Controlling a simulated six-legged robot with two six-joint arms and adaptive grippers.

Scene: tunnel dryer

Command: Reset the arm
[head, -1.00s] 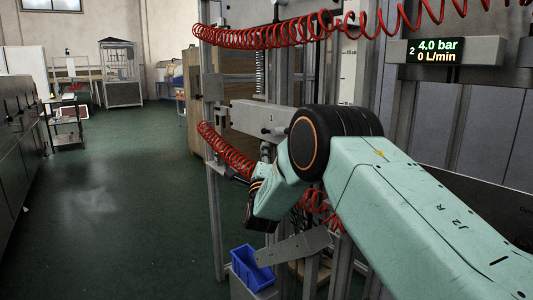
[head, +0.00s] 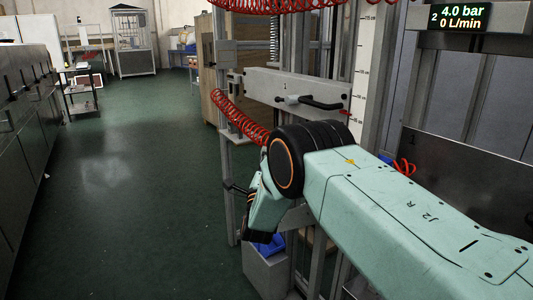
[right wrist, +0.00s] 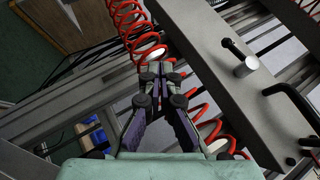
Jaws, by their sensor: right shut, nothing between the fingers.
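My right arm (head: 400,205) reaches in from the right in the head view, with its black-ringed joint in front of the metal frame. Its wrist part hangs down on the left of that joint, and the fingers are mostly hidden there. In the right wrist view my right gripper (right wrist: 156,73) has its fingertips together with nothing between them. A red coiled hose (right wrist: 130,28) runs behind the fingertips; I cannot tell whether they touch. My left gripper is not in view.
A pressure display (head: 461,17) is upper right. The green aisle floor (head: 125,190) at left is clear.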

